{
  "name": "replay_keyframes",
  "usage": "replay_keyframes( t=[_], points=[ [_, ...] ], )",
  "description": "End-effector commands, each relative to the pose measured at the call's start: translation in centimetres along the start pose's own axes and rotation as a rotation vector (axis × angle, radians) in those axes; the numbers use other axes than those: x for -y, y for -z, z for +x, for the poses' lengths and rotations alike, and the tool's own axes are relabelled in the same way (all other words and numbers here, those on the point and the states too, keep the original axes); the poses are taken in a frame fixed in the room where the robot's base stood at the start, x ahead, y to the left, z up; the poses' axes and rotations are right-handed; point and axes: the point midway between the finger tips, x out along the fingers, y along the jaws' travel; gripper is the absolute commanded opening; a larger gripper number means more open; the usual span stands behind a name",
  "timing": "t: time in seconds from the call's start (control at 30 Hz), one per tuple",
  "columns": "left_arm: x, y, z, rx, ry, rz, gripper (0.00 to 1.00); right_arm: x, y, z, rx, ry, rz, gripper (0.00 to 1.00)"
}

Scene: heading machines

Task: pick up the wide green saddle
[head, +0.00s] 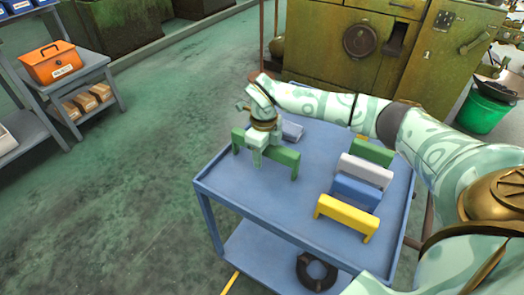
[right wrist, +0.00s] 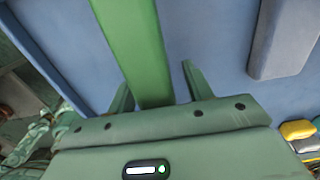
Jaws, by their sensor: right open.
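A wide green saddle (head: 284,157) stands on its legs on the left part of the blue cart top. My right gripper (head: 257,155) is over its middle, pointing down. In the right wrist view the green bar (right wrist: 139,45) runs between the two open fingers (right wrist: 158,88), with a gap visible on its right side; the left finger looks close to it. I cannot tell if that finger touches. A second green saddle (head: 373,151) stands at the back right of the cart, partly behind my right arm. My left gripper is out of view.
A grey block (head: 292,130) lies just behind the saddle; it also shows in the wrist view (right wrist: 284,38). White (head: 365,170), blue (head: 355,191) and yellow (head: 346,214) saddles stand in a row at right. The cart's front left (head: 250,190) is clear.

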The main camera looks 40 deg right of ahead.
Motion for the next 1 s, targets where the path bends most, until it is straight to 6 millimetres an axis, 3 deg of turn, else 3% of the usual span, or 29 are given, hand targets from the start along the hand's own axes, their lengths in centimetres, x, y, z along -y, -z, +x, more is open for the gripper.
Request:
replay_keyframes(
  t=[0.17,0.37,0.73,0.87,1.0],
  points=[
    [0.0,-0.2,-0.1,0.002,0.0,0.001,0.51,0.0,0.0,-0.1,0.003,0.001,0.0,0.51],
    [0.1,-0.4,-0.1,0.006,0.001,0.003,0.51,0.0,0.0,-0.1,0.002,0.001,0.0,0.01],
    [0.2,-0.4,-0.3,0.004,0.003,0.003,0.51,0.1,-0.1,-0.6,0.004,0.002,0.0,0.0],
    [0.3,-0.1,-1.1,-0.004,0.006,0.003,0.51,0.1,-0.1,-2.1,0.007,0.005,0.0,0.0],
    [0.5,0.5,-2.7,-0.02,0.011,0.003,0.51,-0.2,0.7,-5.0,0.009,0.006,0.0,0.0]
  ],
)
